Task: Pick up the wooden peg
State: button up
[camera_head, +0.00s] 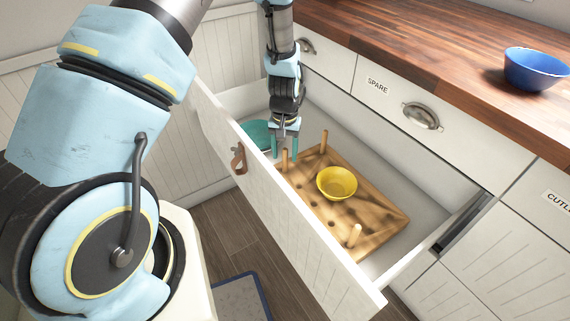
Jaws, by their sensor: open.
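Several wooden pegs stand upright in a wooden pegboard (385,217) inside an open drawer. One peg (285,162) is at the board's left corner, another peg (323,142) at the back, and a third peg (354,236) near the front right end. My gripper (284,154) points down with its teal fingers open and apart. The left-corner peg shows just below and between the fingertips in the picture; whether its top is between them in depth I cannot tell. No peg is held.
A yellow bowl (337,184) sits on the pegboard between the pegs. A teal bowl (257,134) is in the drawer's left end, partly hidden. The drawer front (268,190) and sides surround the board. A blue bowl (537,70) stands on the wooden counter (430,40).

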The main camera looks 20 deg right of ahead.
aim_at(285, 165)
jog(key=shift+f, duration=1.35)
jog(key=shift+c, duration=0.4)
grip_shut()
